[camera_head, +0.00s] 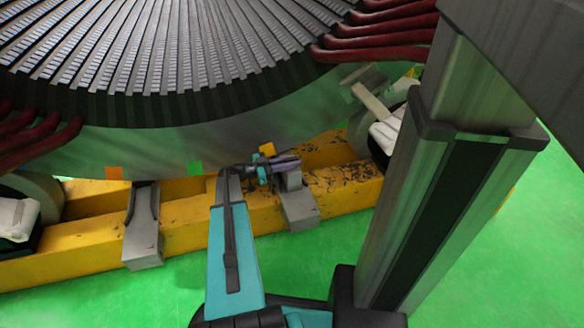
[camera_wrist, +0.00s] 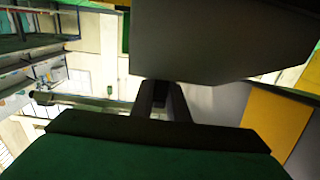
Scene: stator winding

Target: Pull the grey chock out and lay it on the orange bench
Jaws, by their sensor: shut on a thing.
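The grey chock (camera_head: 299,208) sits against the yellow beam below the large stator, right of centre in the head view. My gripper (camera_head: 284,162) is at its upper end, close under the stator's lower edge, and is shut on it. In the wrist view my dark fingers (camera_wrist: 160,98) meet the underside of a large grey block (camera_wrist: 220,40), which fills the top of the picture. The fingertips' contact is partly hidden. I cannot make out an orange bench in either view.
The stator (camera_head: 200,145) hangs close above my gripper. A second grey support (camera_head: 143,228) stands on the yellow beam (camera_head: 200,225) to the left. Dark red cables (camera_head: 375,38) run at the upper right. Green floor (camera_head: 110,295) lies open in front of the beam.

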